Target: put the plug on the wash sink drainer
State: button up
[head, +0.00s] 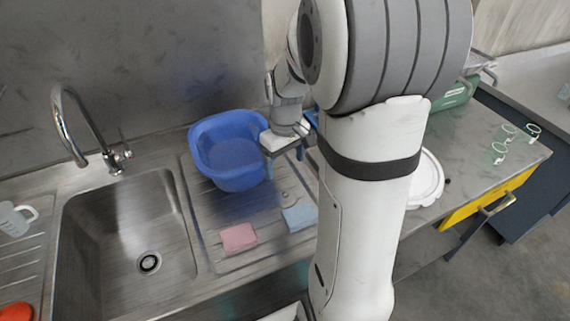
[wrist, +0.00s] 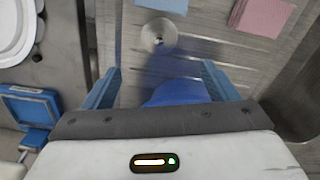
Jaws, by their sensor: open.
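A small round metal piece with a knob, which looks like the plug (wrist: 159,36), lies on the ribbed steel drainer (wrist: 203,52). It also shows small in the head view (head: 285,195), near the light blue cloth. The drainer (head: 207,208) is to the right of the sink basin. My gripper (wrist: 160,78) is open, its two blue fingers apart with nothing between them. In the head view my gripper (head: 285,160) is above the drainer, just right of the blue basin. The plug is ahead of the fingertips, apart from them.
A blue basin (head: 225,150) stands on the drainer's back part. A pink cloth (head: 238,238) and a light blue cloth (head: 299,215) lie at its front.

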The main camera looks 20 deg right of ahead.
jog(key=s+a+r+m+t, duration=0.1)
jog(key=s+a+r, duration=0.3)
jog(key=s, duration=0.3)
jog(key=s+a+r+m+t, duration=0.2)
jog(key=s+a+r, duration=0.2)
jog(key=s, duration=0.3)
jog(key=shift+s+a+r, duration=0.2)
jog(key=shift+a+r, duration=0.2)
jog(key=shift+r, duration=0.05)
jog(key=shift+c, duration=0.4)
